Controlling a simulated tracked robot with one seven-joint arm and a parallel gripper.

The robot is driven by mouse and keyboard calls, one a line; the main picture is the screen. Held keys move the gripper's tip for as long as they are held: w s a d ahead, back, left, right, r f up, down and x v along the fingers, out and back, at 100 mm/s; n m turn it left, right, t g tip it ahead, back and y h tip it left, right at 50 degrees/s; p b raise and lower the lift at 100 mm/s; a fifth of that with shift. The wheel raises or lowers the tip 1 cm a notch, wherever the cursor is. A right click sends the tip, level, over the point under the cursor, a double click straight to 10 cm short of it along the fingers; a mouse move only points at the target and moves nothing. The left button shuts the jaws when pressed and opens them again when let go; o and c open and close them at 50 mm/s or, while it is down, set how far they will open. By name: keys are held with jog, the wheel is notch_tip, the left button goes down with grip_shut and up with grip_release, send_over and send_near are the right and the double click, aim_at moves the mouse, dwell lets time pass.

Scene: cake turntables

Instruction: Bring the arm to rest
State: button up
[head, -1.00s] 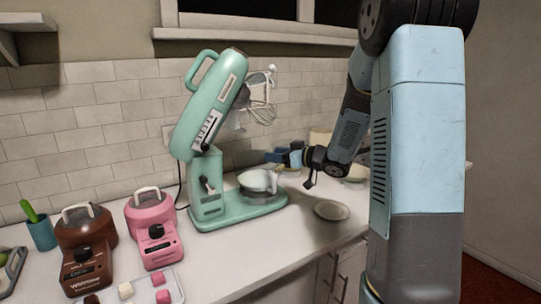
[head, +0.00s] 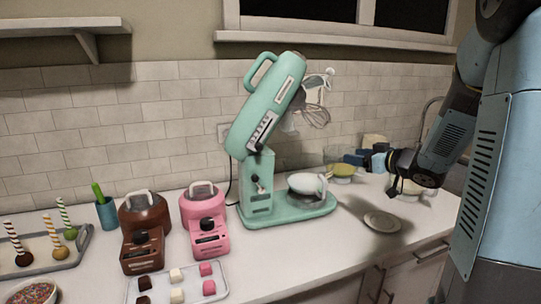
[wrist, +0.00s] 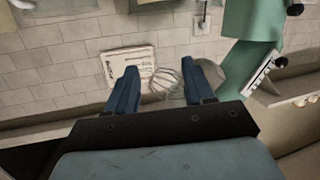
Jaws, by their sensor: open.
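My gripper (head: 378,158) is at the right in the head view, above the counter and to the right of the teal stand mixer (head: 265,140). In the wrist view its two blue fingers (wrist: 165,82) stand apart with nothing between them. Part of the teal mixer (wrist: 252,45) shows at the right of the wrist view. My arm fills the right side of the head view.
A small plate (head: 382,222) lies on the counter below my gripper. A white bowl (head: 306,183) sits on the mixer's base. Pink (head: 208,222) and brown (head: 145,232) melters and a sweets tray (head: 180,285) stand to the left.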

jog(key=s+d+r+m+g+h, duration=0.1)
jog(key=s+d+r+m+h, duration=0.2)
jog(key=s+r+m+h, duration=0.55)
jog(key=s+a+f+g, duration=0.2)
jog(key=s+a, duration=0.1)
jog(key=s, duration=0.4)
jog(key=s+a+f+g, duration=0.1)
jog(key=s+a+g, duration=0.1)
jog(key=s, duration=0.5)
jog(key=s+a+f+n+g, duration=0.1)
jog(key=s+a+f+g, duration=0.1)
jog(key=s, duration=0.6)
jog(key=a+g, duration=0.1)
jog(key=a, duration=0.1)
jog(key=shift+a+f, duration=0.3)
jog(key=shift+f, duration=0.05)
jog(key=shift+c, duration=0.3)
